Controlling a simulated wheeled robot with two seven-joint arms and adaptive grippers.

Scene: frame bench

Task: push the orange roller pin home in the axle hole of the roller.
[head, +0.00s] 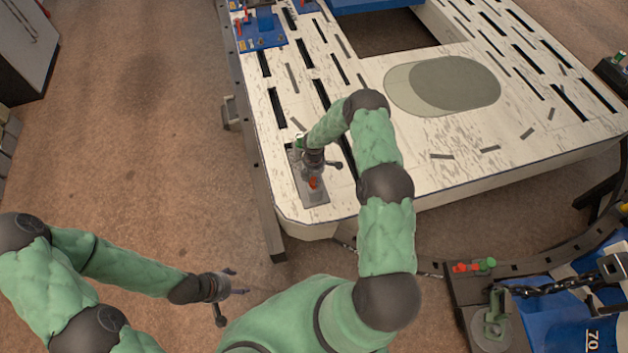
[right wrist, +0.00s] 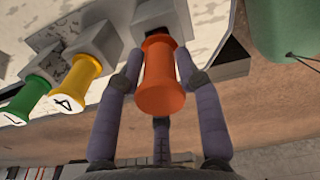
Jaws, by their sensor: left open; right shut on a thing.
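The orange roller pin (right wrist: 162,80) is between the fingers of my right gripper (right wrist: 156,68) in the right wrist view. Its far end meets a grey block with a dark opening; I cannot tell how deep it sits there. In the head view the orange pin (head: 313,183) shows at the grey plate (head: 316,198) on the bench's near left corner, beside my right gripper (head: 320,170), which is shut on it. My left gripper (head: 234,284) is open and empty, off the bench at lower left. I cannot make out the roller or its axle hole in either view.
A yellow pin (right wrist: 74,83) and a green pin (right wrist: 30,100) stand in grey blocks left of the orange one. The slotted bench (head: 470,150) has a blue fixture (head: 262,38) at its far left. Another station with red and green parts (head: 472,267) is at lower right.

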